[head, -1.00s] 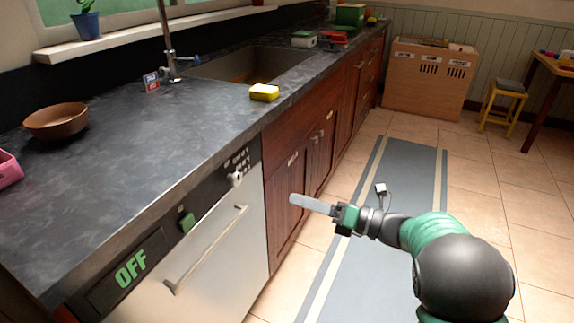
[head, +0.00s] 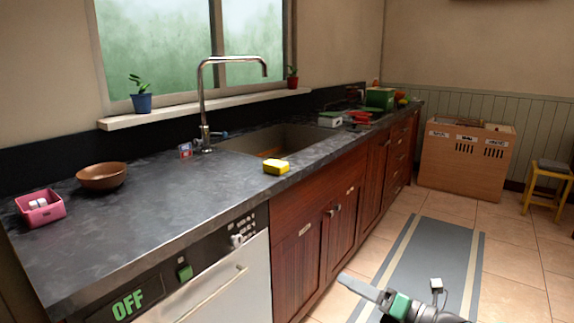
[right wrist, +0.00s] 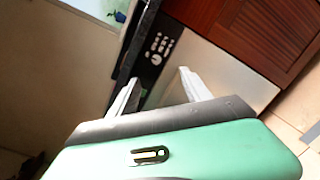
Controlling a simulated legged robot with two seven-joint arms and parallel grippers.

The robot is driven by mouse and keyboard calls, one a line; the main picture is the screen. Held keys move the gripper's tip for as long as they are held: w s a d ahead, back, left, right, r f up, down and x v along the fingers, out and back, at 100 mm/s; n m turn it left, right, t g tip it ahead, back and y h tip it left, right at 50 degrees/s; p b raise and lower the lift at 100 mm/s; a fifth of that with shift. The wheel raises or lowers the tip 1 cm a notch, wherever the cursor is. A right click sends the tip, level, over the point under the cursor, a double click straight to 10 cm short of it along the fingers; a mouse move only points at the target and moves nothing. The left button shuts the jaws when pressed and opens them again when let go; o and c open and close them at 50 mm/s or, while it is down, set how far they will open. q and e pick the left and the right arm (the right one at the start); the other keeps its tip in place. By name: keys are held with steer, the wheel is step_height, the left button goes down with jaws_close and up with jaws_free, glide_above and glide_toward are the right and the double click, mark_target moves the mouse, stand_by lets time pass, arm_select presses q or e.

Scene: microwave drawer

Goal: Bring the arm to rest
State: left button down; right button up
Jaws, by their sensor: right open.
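My right gripper (head: 362,287) shows at the bottom of the head view, above the floor mat and apart from the cabinets. In the right wrist view its two pale fingers (right wrist: 160,93) stand apart with nothing between them. They point toward the dishwasher panel and the wooden cabinet. My left gripper is in neither view.
A dark counter (head: 170,215) runs along the left, with a bowl (head: 102,177), a pink container (head: 40,207), a yellow sponge (head: 276,167) and a sink. The dishwasher (head: 225,290), marked OFF, is closed below it. The floor mat (head: 430,260) is clear.

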steer(key=w+d+r+m+t+h+p, duration=0.2)
steer(key=d+r+m+h+p, duration=0.4)
steer(key=r+m+h+p, duration=0.7)
steer(key=s+a+f+m+g+p, duration=0.1)
steer(key=s+a+m+g+p, duration=0.1)
steer(key=s+m+g+p, duration=0.9)
steer(key=s+m+p, duration=0.8)
steer(key=s+m, duration=0.3)
steer(key=s, duration=0.5)
steer(key=shift+f+m+p, duration=0.2)
steer(key=shift+m+p, duration=0.2)
steer(key=shift+s, duration=0.1)
